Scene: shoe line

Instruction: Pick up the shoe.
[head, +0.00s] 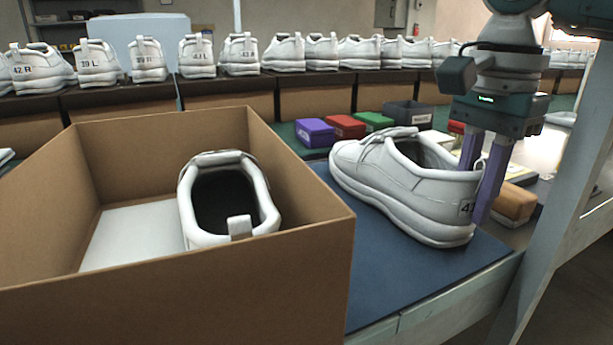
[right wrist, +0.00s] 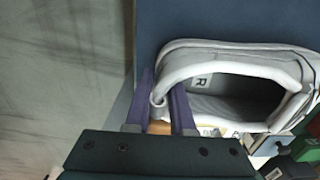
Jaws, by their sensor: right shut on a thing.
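A white shoe (head: 400,180) is on the blue mat (head: 365,235), its heel marked with a number that starts with 4. It also shows in the right wrist view (right wrist: 235,60), with an R label inside. My right gripper (head: 480,195) points down at its heel. The fingers (right wrist: 168,100) are shut on the heel pull tab, one on each side of it. I cannot tell whether the sole is clear of the mat. A second white shoe (head: 262,200) is inside the open cardboard box (head: 310,255), heel toward me. My left gripper is not in view.
Purple (head: 315,132), red (head: 345,126) and green (head: 374,121) small boxes and a dark bin (head: 408,114) stand behind the mat. A row of white shoes (head: 285,52) lines the back shelf. A grey post (head: 565,170) rises at the right.

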